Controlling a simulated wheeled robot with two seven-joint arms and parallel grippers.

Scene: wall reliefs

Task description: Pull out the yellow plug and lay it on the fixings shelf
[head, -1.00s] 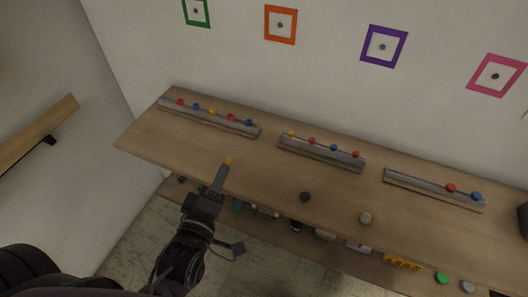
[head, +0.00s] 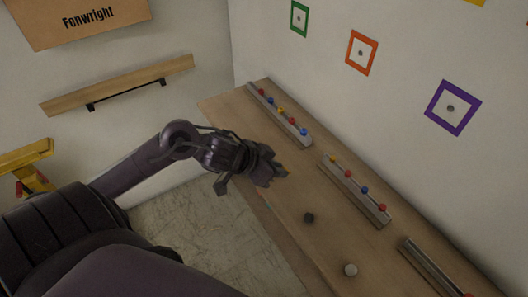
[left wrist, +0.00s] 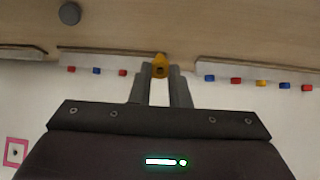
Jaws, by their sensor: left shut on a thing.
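My left gripper (head: 279,172) is over the front edge of the wooden bench at its far left part. In the left wrist view its fingers are shut on the small yellow plug (left wrist: 160,66), which sticks out at the fingertips. In the head view the held plug cannot be made out. A wooden wall shelf (head: 120,84) on two dark brackets hangs on the left wall below a board reading "Fenwright". It looks bare. I cannot tell whether it is the fixings shelf. My right gripper is not in view.
The wooden bench (head: 270,125) carries grey rails (head: 280,115) with small red, blue and yellow knobs. Coloured square frames (head: 361,52) hang on the wall behind. Bare floor lies between bench and wall shelf.

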